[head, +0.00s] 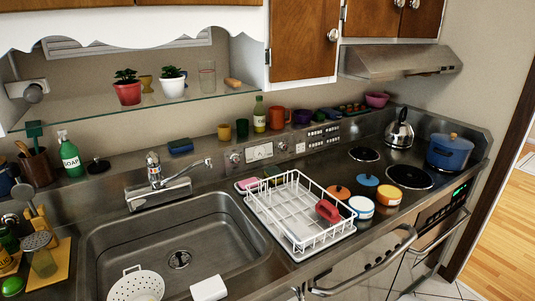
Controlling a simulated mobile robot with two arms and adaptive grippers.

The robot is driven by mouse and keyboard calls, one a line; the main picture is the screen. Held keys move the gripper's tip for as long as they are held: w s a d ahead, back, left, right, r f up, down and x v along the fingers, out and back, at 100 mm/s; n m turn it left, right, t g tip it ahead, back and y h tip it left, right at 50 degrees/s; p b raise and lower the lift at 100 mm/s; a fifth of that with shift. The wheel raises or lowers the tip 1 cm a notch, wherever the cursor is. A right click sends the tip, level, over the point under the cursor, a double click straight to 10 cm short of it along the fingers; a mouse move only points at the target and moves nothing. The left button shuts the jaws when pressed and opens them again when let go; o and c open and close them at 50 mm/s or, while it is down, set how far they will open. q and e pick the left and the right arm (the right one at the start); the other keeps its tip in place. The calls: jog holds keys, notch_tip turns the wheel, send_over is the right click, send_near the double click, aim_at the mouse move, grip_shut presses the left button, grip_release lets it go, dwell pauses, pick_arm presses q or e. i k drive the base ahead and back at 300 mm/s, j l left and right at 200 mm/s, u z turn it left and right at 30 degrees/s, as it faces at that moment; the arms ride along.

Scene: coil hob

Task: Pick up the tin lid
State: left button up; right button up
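A small group of tins with round coloured tops stands on the steel counter between the dish rack and the hob. An orange round lid (339,192) is beside the rack, and a blue round lid (368,180) is a little further back. I cannot tell which lids are loose and which are seated on tins. Neither of my grippers shows in the head view.
A white wire dish rack (262,207) holding a red item (327,211) stands left of the tins. The sink (215,245) is further left. Bare coils (410,177), a kettle (399,131) and a blue pot (449,153) are to the right. A glass shelf (130,108) hangs above.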

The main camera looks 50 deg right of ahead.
aim_at(341, 193)
jog(key=z, duration=2.4)
